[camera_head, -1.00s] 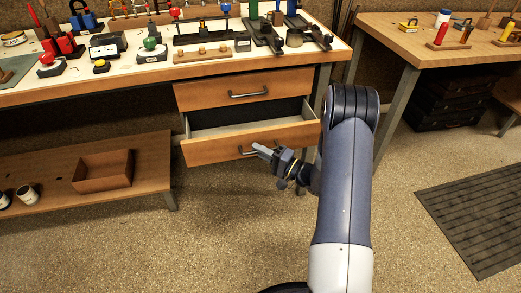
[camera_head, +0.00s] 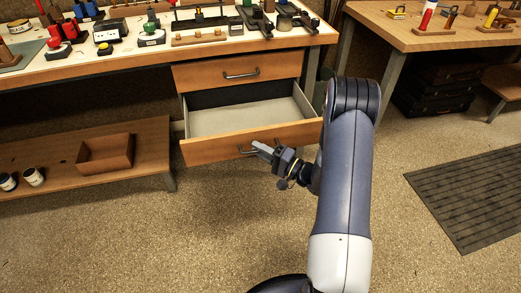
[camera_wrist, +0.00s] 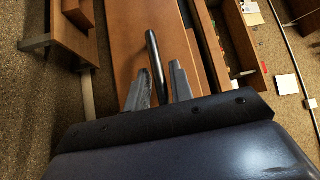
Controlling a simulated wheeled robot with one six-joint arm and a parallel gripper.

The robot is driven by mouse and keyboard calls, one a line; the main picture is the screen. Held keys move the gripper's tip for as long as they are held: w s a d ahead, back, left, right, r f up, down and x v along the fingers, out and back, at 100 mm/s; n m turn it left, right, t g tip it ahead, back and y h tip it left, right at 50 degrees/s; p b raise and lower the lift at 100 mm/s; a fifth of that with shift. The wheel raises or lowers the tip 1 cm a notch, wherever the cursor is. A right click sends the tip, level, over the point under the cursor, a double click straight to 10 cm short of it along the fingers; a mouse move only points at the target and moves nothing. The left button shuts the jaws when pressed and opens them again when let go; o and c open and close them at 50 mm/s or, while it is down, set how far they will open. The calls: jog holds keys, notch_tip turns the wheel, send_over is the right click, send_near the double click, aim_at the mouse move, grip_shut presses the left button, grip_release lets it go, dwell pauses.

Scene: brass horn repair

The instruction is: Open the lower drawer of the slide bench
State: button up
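The lower drawer (camera_head: 210,151) of the slide bench (camera_head: 60,70) is pulled well out, with its pale, empty interior showing. The upper drawer (camera_head: 215,76) is shut. The lower drawer has a dark bar handle (camera_wrist: 154,52) on its wooden front, partly hidden by my gripper in the head view. My gripper (camera_head: 260,147) is at this handle, in front of the drawer.
A low shelf (camera_head: 40,165) with a wooden box (camera_head: 106,153) and two small jars stands left of the drawer. Another table (camera_head: 400,38) stands at the right, with dark cases below. A dark floor mat (camera_head: 470,195) lies at right. Floor in front of the drawer is clear.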

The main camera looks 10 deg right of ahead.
jog(key=shift+o, duration=0.9)
jog(key=p+v, duration=0.1)
jog(key=v, duration=0.9)
jog(key=shift+s+d, duration=0.25)
jog(key=shift+s, duration=0.05)
jog(key=b+x, duration=0.1)
jog(key=x, duration=0.9)
jog(key=shift+w+a, duration=0.25)
jog(key=shift+w, duration=0.25)
jog(key=shift+r, duration=0.15)
